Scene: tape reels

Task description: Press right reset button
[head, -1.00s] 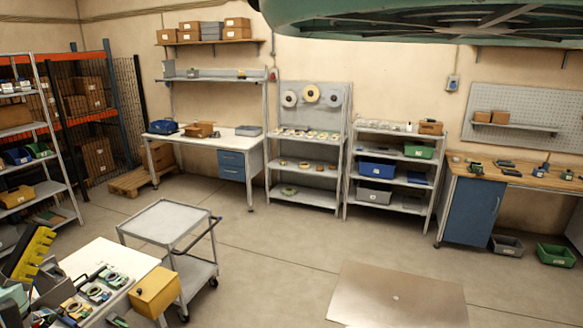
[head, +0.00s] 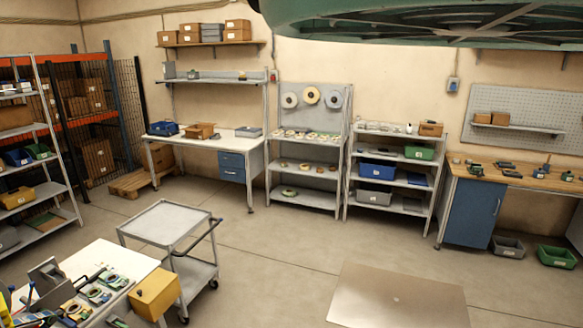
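A second small box with a red part (head: 273,75) is on the wall further left, beside the upright of the white workbench. Both are too small to read, so I cannot tell for sure which is a reset button. My gripper is not recognisable in view.
A grey trolley (head: 165,222) stands left of the centre. A white table (head: 125,258) with reels and a yellow box (head: 155,293) is at the lower left. A metal floor plate (head: 395,300) lies in front. The blue cabinet (head: 472,212) stands at right. Middle floor is open.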

